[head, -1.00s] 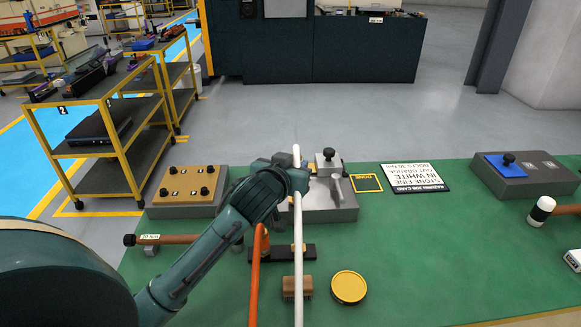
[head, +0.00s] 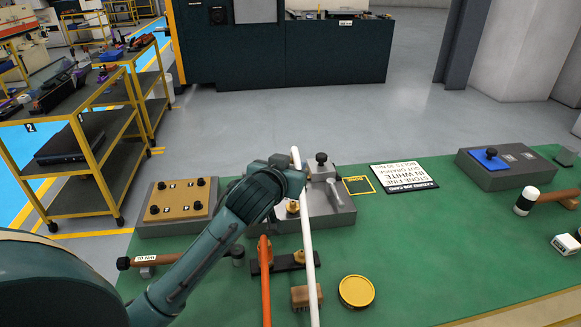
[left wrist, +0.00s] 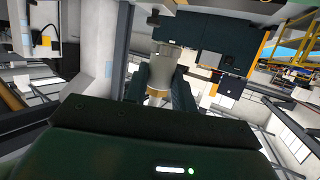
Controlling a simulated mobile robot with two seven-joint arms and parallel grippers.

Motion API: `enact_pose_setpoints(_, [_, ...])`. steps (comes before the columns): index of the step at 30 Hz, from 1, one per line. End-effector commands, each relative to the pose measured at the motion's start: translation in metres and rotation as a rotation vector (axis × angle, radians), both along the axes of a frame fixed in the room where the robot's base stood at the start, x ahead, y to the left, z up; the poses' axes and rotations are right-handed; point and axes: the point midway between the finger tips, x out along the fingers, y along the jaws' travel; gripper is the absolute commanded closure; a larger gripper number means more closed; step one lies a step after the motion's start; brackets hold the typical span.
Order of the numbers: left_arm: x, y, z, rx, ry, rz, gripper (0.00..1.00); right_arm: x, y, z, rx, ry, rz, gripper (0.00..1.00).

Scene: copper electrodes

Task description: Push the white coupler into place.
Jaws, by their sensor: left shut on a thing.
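The white hose (head: 308,255) rises from the lower edge of the head view to my left gripper (head: 299,178). In the left wrist view my left gripper (left wrist: 160,90) is shut on a pale cylinder with a brass-coloured band, which looks like the white coupler (left wrist: 162,68). In the head view the gripper covers most of it. The gripper is over the left part of a grey fixture block (head: 342,213). A brass fitting (head: 293,207) shows on the block just below the gripper. I cannot tell whether the coupler touches a fitting. My right gripper is not in view.
An orange hose (head: 266,288) stands at a black rack (head: 283,262) nearer to me. A brown brush (head: 303,298) and a yellow round tin (head: 356,291) lie in front. A sign (head: 404,176) and a grey block with a blue plate (head: 490,160) are to the right.

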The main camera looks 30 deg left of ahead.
Motion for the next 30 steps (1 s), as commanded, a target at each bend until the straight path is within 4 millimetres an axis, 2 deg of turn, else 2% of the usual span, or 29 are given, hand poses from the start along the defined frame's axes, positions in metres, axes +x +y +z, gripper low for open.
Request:
enact_pose_setpoints(8, [0.000,0.000,-0.007,-0.001,-0.001,0.000,0.98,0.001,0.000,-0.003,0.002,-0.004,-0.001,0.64])
enact_pose_setpoints(24, [0.000,0.000,-0.053,0.000,-0.001,0.001,0.98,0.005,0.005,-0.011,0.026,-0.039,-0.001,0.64])
enact_pose_setpoints(30, [0.000,0.000,-0.058,0.000,-0.001,0.001,0.98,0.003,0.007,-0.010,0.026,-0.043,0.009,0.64])
